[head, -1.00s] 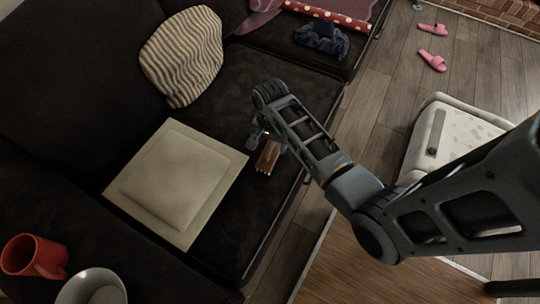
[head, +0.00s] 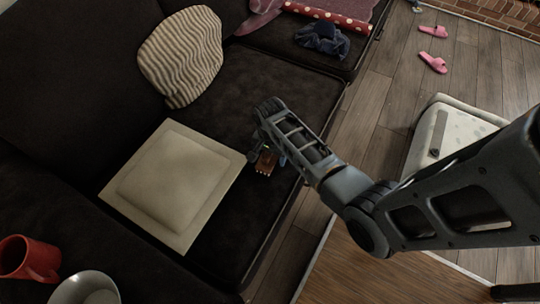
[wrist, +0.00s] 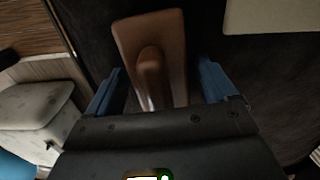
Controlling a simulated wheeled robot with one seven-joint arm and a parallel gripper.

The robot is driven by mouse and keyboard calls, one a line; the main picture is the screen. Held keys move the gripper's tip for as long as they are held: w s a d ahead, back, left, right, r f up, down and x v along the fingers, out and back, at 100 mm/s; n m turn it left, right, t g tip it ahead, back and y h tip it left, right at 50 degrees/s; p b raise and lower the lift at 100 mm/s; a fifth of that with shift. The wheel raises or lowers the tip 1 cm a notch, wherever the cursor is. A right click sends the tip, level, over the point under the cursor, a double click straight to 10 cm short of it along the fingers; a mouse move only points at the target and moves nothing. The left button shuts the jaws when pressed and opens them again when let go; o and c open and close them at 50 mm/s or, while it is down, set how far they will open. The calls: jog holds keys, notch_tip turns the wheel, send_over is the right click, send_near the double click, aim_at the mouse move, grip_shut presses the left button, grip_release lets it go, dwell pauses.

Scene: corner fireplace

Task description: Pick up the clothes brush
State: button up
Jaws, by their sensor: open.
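The clothes brush (wrist: 152,52) is brown and wooden, with a raised grip along its middle. It lies on the dark sofa seat. In the head view only part of the brush (head: 265,165) shows beneath my gripper (head: 267,155). In the wrist view my gripper (wrist: 160,88) is open, with one blue finger on each side of the brush's near end. Gaps show between the brush and both fingers. The near end of the brush is hidden by the gripper body.
A cream square panel (head: 180,185) lies on the sofa (head: 285,85) left of the brush. A pale cushioned stool (head: 455,135) stands right of the sofa.

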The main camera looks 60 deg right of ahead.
jog(key=shift+c, duration=0.3)
jog(key=c, duration=1)
jog(key=shift+c, duration=0.2)
jog(key=shift+r, duration=0.55)
jog(key=r, duration=0.2)
jog(key=s+r+p, duration=0.1)
jog(key=shift+s+d+r+p, duration=0.1)
jog(key=shift+r+p, duration=0.2)
jog(key=shift+r, duration=0.1)
jog(key=s+d+r+p, duration=0.1)
jog(key=s+d+r, duration=0.1)
jog(key=s+r, duration=0.4)
jog(key=s, duration=0.4)
jog(key=shift+s+p, duration=0.15)
jog(key=shift+p, duration=0.25)
